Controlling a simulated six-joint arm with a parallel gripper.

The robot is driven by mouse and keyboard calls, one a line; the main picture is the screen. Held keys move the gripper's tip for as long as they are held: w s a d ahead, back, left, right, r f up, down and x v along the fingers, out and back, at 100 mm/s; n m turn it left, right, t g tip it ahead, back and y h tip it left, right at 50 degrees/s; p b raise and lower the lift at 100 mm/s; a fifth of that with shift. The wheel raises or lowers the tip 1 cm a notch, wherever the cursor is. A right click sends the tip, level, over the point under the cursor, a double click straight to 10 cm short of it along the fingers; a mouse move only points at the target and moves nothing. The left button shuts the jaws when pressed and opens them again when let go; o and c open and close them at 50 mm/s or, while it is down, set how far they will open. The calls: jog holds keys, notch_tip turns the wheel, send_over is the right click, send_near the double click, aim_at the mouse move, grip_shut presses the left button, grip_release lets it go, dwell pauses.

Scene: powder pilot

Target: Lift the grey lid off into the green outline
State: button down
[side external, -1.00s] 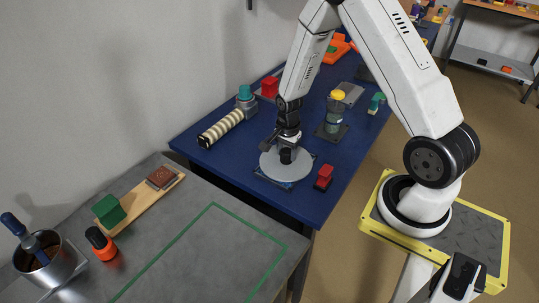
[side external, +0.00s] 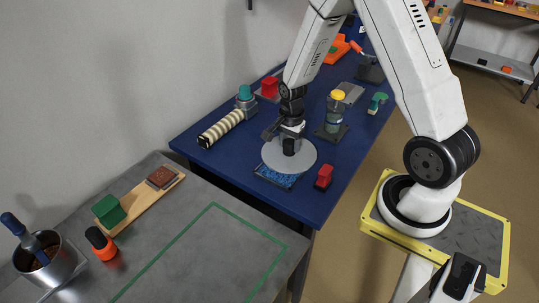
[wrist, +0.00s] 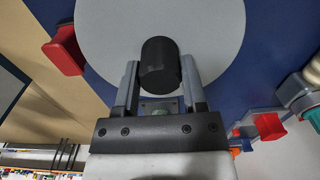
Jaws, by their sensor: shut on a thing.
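The grey lid (side external: 273,156) is a round flat disc with a black knob (side external: 289,147). My gripper (side external: 289,139) is shut on the knob, and the lid hangs from it above the blue table. In the wrist view the gripper's two fingers (wrist: 159,75) stand on either side of the black knob, with the lid (wrist: 110,25) behind it. A blue patterned square (side external: 280,178) shows below the lid; the rest of what lies beneath is hidden. The green outline (side external: 180,235) is an empty rectangle on the grey table at the front.
A red block (side external: 323,177) stands close to the right of the lid.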

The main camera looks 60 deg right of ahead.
jog(key=s+r, duration=0.2)
jog(key=s+a+r, duration=0.1)
jog(key=s+r, duration=0.1)
jog(key=r, duration=0.1)
jog(key=shift+a, duration=0.1)
jog(key=s+a+r, duration=0.2)
jog(key=s+r, duration=0.1)
jog(key=s, duration=0.5)
jog(key=shift+s+a+r, duration=0.2)
jog(key=shift+a+r, duration=0.05)
jog(key=shift+r, duration=0.15)
dwell(0.4)
jog(key=w+a+f+n, duration=0.3)
jog(key=w+a+n, duration=0.7)
jog(key=a, duration=0.3)
jog(key=a+f+n, duration=0.3)
jog(key=a+n, duration=0.5)
jog(key=a, duration=0.7)
jog(key=shift+w+f, duration=0.25)
jog(key=shift+f, duration=1)
jog(key=shift+w+f, duration=0.2)
jog(key=shift+f, duration=1)
